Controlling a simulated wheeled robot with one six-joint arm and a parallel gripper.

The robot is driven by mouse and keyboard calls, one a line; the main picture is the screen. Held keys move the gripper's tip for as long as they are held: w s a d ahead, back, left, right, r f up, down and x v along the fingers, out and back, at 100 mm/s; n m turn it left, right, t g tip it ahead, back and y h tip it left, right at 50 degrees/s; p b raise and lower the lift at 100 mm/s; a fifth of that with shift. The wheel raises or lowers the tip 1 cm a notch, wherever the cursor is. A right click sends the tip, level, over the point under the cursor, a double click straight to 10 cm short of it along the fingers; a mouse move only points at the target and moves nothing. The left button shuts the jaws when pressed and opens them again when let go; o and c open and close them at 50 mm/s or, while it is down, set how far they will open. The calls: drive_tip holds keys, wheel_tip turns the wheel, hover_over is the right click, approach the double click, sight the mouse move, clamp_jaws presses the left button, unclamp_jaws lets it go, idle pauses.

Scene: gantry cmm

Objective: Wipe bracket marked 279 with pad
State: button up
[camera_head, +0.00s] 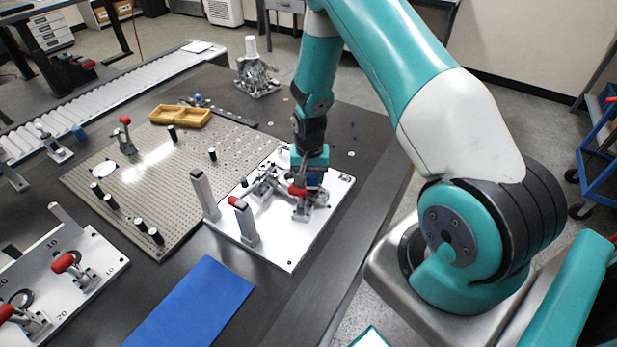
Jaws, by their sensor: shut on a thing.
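My gripper (312,168) is low over the back right part of a white fixture plate (276,254). It is shut on a small dark blue block (315,180), which looks like the pad. The block is just above or against the metal parts on the plate; I cannot tell if it touches. A grey metal part (304,210) sits under and in front of the gripper, partly hidden by a red-tipped clamp (297,190). I can read no 279 marking on anything, so I cannot tell which part is that bracket.
Two grey posts (204,193) stand on the plate's left side. A perforated plate (165,200) with black pegs and a yellow tray (180,116) lies left. A blue mat (190,305) lies in front. Another clamp plate (95,245) is at the left edge.

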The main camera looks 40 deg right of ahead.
drive_tip(key=shift+w+d, duration=0.15)
drive_tip(key=shift+d, duration=0.5)
drive_tip(key=shift+s+a, duration=0.25)
drive_tip(key=shift+a, duration=0.4)
drive_tip(key=shift+s+a, duration=0.2)
drive_tip(key=shift+a, duration=0.4)
drive_tip(key=shift+r, duration=0.1)
drive_tip(key=shift+r+p, duration=2.4)
drive_tip(key=shift+r, duration=0.55)
drive_tip(key=shift+r, duration=0.1)
drive_tip(key=shift+r+p, duration=1.2)
drive_tip(key=shift+r, duration=0.25)
drive_tip(key=shift+f, duration=0.1)
